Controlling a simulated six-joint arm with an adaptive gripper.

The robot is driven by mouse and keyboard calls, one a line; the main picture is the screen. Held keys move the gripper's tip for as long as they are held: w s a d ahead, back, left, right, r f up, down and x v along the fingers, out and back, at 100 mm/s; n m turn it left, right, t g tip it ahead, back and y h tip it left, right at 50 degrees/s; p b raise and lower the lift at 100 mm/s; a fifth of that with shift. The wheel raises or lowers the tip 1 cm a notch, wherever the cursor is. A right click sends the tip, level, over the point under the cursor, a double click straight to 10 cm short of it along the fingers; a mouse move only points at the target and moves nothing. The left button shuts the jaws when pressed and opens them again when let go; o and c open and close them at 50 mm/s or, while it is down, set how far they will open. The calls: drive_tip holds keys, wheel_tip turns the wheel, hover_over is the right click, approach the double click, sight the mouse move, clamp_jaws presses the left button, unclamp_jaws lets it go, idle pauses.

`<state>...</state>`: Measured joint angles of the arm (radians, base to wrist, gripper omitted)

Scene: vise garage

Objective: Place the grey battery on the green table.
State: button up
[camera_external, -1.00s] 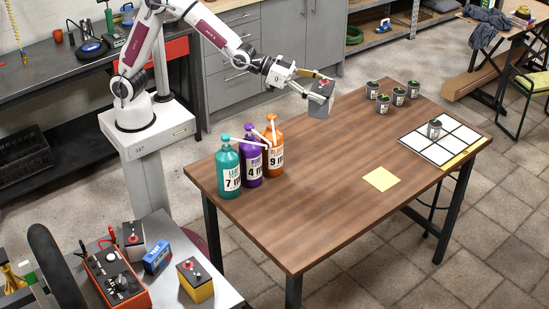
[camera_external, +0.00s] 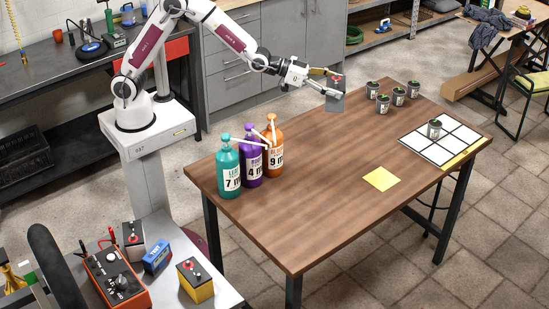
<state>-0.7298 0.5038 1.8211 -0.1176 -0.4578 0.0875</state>
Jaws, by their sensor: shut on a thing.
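My gripper (camera_external: 327,82) is shut on a grey battery (camera_external: 336,97) and holds it at the far left part of the brown wooden table, beyond the bottles. No table with a green top shows clearly; the large table (camera_external: 318,205) in the middle is brown.
Teal (camera_external: 229,170), purple (camera_external: 251,160) and orange (camera_external: 273,150) pump bottles stand at the table's left. Several small dark pots (camera_external: 384,103), a white grid board (camera_external: 455,133) and a yellow note (camera_external: 381,179) lie right. A grey cart (camera_external: 165,285) holds a charger (camera_external: 117,280) and other batteries (camera_external: 195,280).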

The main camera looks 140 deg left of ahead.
hover_over(330, 156)
wheel_tip(330, 156, down, 12)
drive_tip(key=shift+r, duration=0.2)
idle(0.5)
wheel_tip(330, 156, down, 6)
drive_tip(key=shift+f, duration=0.15)
idle(0.4)
drive_tip(key=shift+f, duration=1.85)
drive_tip(key=shift+f, duration=0.15)
drive_tip(key=o, duration=2)
drive_tip(key=shift+f, duration=0.2)
drive_tip(key=shift+o, duration=0.2)
drive_tip(key=shift+d+r, duration=0.1)
drive_tip(key=shift+r, duration=0.1)
